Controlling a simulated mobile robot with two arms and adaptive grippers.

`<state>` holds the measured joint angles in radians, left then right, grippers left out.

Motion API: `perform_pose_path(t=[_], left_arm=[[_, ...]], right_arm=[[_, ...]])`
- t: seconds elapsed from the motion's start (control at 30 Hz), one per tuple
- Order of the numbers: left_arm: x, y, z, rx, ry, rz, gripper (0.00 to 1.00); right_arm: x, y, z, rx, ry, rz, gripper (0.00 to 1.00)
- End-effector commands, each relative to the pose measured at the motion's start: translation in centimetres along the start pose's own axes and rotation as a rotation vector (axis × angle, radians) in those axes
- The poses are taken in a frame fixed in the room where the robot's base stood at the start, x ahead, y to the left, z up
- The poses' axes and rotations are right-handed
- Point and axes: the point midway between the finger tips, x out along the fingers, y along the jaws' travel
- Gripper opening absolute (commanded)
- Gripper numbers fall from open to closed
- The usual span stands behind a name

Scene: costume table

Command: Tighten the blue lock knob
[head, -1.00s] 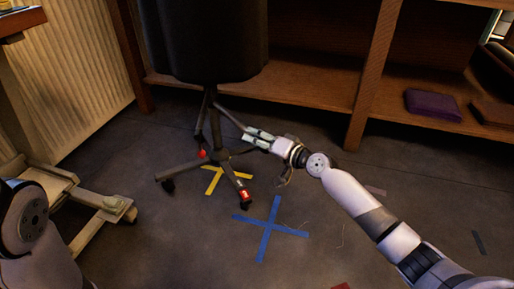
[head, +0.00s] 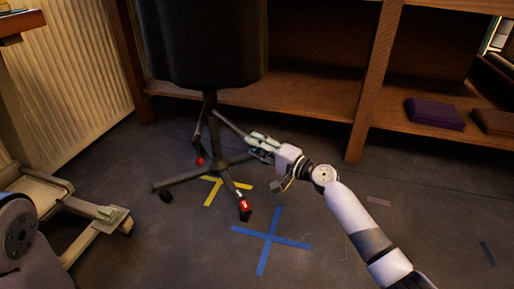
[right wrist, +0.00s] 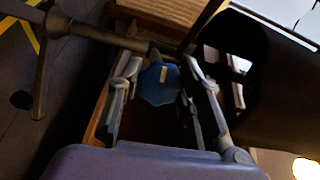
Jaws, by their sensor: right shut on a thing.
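The blue lock knob (right wrist: 158,83) shows in the right wrist view, with a pale mark on its face. It sits between the two fingers of my right gripper (right wrist: 166,90), which is shut on it. In the head view the right gripper (head: 262,143) reaches in from the right to the dark stand (head: 208,125), just below its large black upper part (head: 208,45). The knob cannot be made out there; the gripper covers that spot. My left gripper is out of view; only part of the left arm shows at the lower left.
A blue tape cross (head: 271,240) lies on open floor. A wooden shelf (head: 310,98) stands behind, with a purple folded item (head: 434,113). A wheeled base (head: 92,225) is at left.

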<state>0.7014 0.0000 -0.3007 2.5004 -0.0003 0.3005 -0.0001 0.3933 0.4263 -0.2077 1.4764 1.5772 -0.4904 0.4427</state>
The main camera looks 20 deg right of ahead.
Motion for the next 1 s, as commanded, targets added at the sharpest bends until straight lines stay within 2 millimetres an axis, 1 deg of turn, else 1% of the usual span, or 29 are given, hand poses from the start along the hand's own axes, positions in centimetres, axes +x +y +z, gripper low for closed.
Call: perform_pose_path(t=[0.33, 0.37, 0.4, 0.67, 1.0], left_arm=[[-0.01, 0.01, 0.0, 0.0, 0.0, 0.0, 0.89], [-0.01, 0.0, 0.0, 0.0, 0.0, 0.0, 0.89], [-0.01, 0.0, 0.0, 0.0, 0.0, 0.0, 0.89], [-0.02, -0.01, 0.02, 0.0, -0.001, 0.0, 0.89], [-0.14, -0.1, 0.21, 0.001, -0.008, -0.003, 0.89]], right_arm=[[0.0, -0.09, -0.18, 0.001, 0.005, -0.002, 0.05], [0.0, -0.09, -0.19, 0.001, 0.005, -0.002, 0.34], [0.0, -0.09, -0.19, 0.0, 0.005, -0.002, 0.36], [0.0, -0.05, -0.1, 0.0, 0.002, -0.001, 0.54], [-0.26, 0.01, -0.09, 0.0, 0.002, 0.0, 0.54]])
